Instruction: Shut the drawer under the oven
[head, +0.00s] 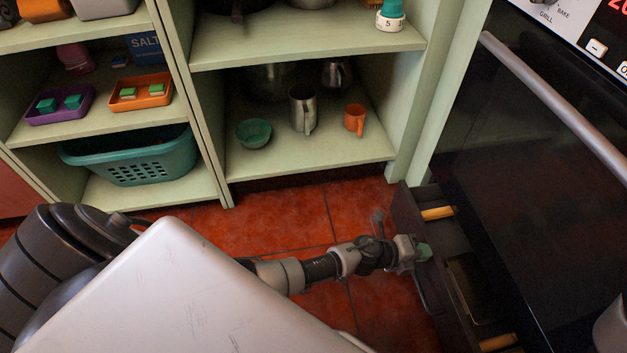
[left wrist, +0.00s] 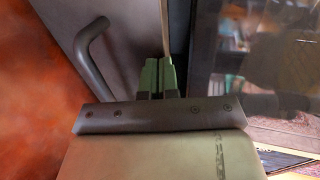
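The drawer under the oven (head: 408,212) stands pulled out, with its dark front panel away from the oven and its inside showing from above. Its bar handle shows in the left wrist view (left wrist: 88,45), left of the fingers. My left gripper (head: 424,251) is at the top edge of the drawer front, near the middle of its width. In the left wrist view its green fingers (left wrist: 158,76) are together, with nothing clearly between them. Whether they touch the panel is hard to tell. My right gripper is not in view.
The oven (head: 545,170), with a dark glass door and long bar handle, rises behind the drawer. Green shelves (head: 300,160) with cups, a bowl and a teal basket (head: 135,160) stand left of it. Red tile floor (head: 270,215) is clear before the shelves.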

